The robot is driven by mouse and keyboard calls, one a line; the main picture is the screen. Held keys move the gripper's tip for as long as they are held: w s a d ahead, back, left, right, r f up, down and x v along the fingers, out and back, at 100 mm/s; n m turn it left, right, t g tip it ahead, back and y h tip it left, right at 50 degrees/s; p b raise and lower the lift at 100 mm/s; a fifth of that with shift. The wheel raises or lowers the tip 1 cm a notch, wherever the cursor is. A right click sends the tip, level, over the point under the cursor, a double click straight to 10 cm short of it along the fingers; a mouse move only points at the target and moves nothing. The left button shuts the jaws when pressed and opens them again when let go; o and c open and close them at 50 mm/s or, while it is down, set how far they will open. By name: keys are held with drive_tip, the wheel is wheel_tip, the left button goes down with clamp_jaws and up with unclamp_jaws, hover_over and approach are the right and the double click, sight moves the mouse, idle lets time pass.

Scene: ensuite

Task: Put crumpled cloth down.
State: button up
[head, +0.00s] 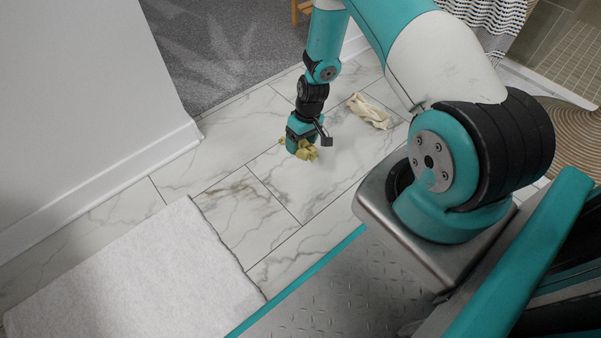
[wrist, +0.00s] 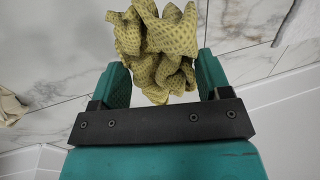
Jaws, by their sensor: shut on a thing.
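The crumpled cloth (wrist: 160,48) is yellow-green with a small dotted pattern. It sits bunched between the two fingers of my gripper (wrist: 160,80) in the wrist view. In the head view, the cloth (head: 305,151) shows at the lower end of my gripper (head: 300,146), close to the marble-tiled floor (head: 252,190). My gripper points down and is shut on the cloth. Part of the cloth is hidden behind the gripper in the head view. I cannot tell whether the cloth touches the floor.
A second, cream cloth (head: 369,111) lies on the tiles to the right of my gripper. A white mat (head: 140,280) lies at the lower left. A white wall (head: 90,100) stands at the left, and grey carpet (head: 225,45) lies behind. Bare tile surrounds the gripper.

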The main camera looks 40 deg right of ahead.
drive_tip(key=b+x, duration=0.2)
drive_tip(key=x, duration=0.2)
drive_tip(key=d+b+x, duration=0.1)
drive_tip(key=b+x, duration=0.1)
drive_tip(key=x, duration=0.1)
drive_tip(key=d+b+x, duration=0.1)
drive_tip(key=b+x, duration=0.1)
drive_tip(key=x, duration=0.2)
drive_tip(key=shift+d+f, duration=0.15)
drive_tip(key=shift+f, duration=0.4)
drive_tip(key=shift+f, duration=0.15)
drive_tip(key=o, duration=0.8)
